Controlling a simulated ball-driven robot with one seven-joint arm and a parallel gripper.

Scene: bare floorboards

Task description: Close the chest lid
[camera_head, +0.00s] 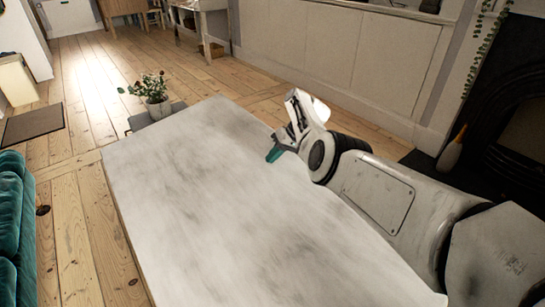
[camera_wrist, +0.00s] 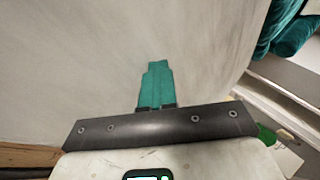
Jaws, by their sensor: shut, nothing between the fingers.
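A large flat panel with a mottled white-grey surface (camera_head: 215,210), which looks like the chest lid, fills the middle of the head view. The chest body and any gap under the lid are hidden, so I cannot tell how far the lid is open. My gripper (camera_head: 274,155) is at the panel's far right edge, with its teal fingers pointing left. In the wrist view the fingers (camera_wrist: 156,83) are shut together and empty, in front of the pale surface (camera_wrist: 90,50). I cannot tell whether they touch it.
A teal sofa (camera_head: 10,225) stands at the left edge. A potted plant (camera_head: 153,92) on a small dark stand is beyond the panel. A dark fireplace (camera_head: 510,110) and an orange-tipped vase (camera_head: 452,152) are at the right. Open floorboards (camera_head: 75,180) lie left of the panel.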

